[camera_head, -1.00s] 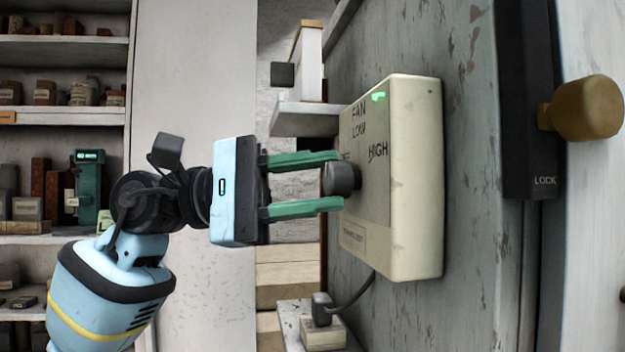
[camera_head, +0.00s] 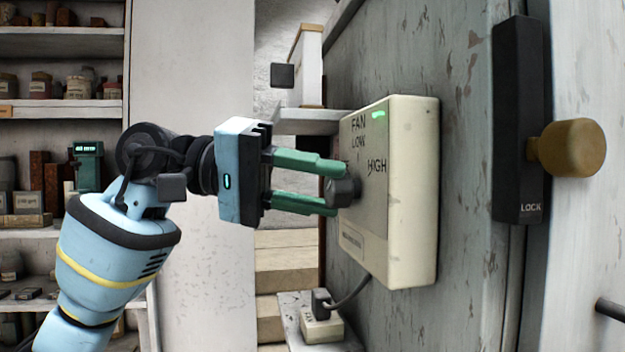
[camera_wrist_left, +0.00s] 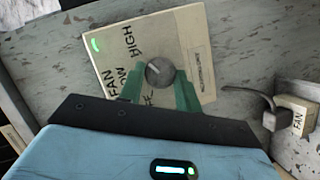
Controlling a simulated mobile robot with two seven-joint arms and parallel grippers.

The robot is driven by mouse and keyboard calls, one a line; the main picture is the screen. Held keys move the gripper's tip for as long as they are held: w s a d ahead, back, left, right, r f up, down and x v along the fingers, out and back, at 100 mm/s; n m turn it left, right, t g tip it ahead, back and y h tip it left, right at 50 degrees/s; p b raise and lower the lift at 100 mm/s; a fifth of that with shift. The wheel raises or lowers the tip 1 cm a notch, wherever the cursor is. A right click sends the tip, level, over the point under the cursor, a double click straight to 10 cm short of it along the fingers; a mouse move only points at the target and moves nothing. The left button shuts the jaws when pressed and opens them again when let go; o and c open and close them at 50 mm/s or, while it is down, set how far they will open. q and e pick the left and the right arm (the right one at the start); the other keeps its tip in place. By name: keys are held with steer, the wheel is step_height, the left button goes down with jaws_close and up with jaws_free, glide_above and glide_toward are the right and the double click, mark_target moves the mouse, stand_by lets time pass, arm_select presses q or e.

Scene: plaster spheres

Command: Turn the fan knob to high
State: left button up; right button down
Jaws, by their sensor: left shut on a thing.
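The fan knob (camera_head: 346,188) is a dark round knob on the front of a cream fan box (camera_head: 411,210). The box is marked FAN, LOW and HIGH and has a green light at its top. My left gripper (camera_head: 333,189) is shut on the knob, with a green finger on each side. In the left wrist view the knob (camera_wrist_left: 159,73) sits between the fingertips (camera_wrist_left: 160,86), and the OFF lettering is partly covered. A pale mark shows on the knob's face, but I cannot tell which setting it points to. My right gripper is not in view.
The box is on a worn grey panel (camera_head: 466,160). A dark lock plate (camera_head: 516,120) with a brass-coloured knob (camera_head: 572,148) is to the right. A cable runs from the box to a plug (camera_head: 321,301) below. Shelves (camera_head: 60,110) with jars stand at left.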

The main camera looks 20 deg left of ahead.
arm_select(q)
steer(key=shift+m, duration=0.3)
stand_by(0.4)
steer(key=o, duration=1)
steer(key=v, duration=0.7)
steer(key=shift+a+r+b, duration=0.2)
steer(key=shift+a+b, duration=0.15)
steer(key=shift+b, duration=0.05)
steer(key=shift+s, duration=0.15)
